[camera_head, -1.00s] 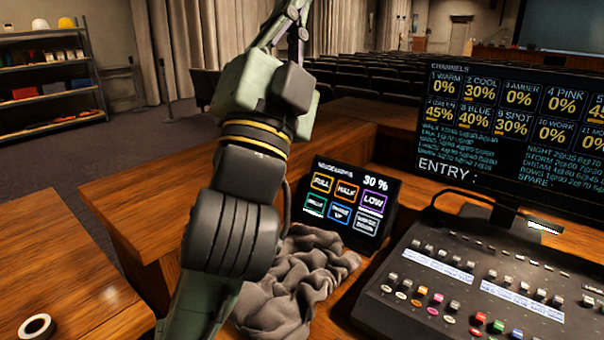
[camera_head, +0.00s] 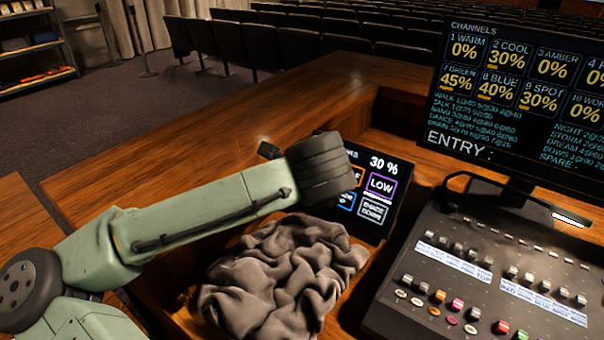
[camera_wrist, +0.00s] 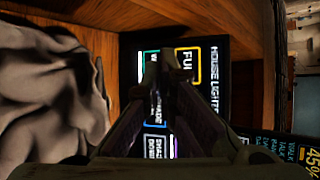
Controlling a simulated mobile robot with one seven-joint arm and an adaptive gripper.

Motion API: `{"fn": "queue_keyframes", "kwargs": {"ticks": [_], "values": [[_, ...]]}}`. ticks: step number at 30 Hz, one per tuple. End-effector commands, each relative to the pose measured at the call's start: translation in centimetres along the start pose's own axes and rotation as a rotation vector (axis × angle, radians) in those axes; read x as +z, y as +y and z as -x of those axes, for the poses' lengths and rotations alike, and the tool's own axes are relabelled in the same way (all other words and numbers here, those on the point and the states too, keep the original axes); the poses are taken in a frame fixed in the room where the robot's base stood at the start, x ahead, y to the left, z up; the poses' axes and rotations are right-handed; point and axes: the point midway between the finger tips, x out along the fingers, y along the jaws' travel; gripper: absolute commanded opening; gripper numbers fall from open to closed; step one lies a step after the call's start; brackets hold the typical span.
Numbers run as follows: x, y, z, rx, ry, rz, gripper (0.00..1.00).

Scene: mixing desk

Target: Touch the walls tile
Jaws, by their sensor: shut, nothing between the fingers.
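The house lights touch panel (camera_head: 403,172) stands tilted on the desk, reading 30 %. My arm covers its left part, including the walls tile, in the head view. In the wrist view the panel (camera_wrist: 217,120) appears turned on its side. A green-edged tile (camera_wrist: 149,51), which is the walls tile by its place, is mostly hidden behind my fingertips, its label unreadable. My gripper (camera_wrist: 158,68) is shut and empty, its tips over that tile beside the yellow FULL tile (camera_wrist: 187,65). I cannot tell whether they touch the glass. The gripper's fingers are hidden in the head view.
A crumpled grey cloth (camera_head: 280,280) lies in front of the panel, close beside my gripper. A mixing desk (camera_head: 470,290) and a channels monitor (camera_head: 520,100) stand to the right. A wooden ledge (camera_head: 240,140) runs behind the panel.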

Motion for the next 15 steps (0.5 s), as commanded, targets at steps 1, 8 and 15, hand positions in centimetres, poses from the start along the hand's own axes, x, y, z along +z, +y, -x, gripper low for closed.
{"fn": "queue_keyframes", "kwargs": {"ticks": [1, 8, 15], "values": [[0.4, 1.3, -0.3, 0.055, -0.02, -0.03, 0.0], [1.2, 4.5, -1.1, 0.187, -0.06, -0.104, 0.0], [1.2, 4.8, -1.1, 0.196, -0.061, -0.109, 0.0]]}}
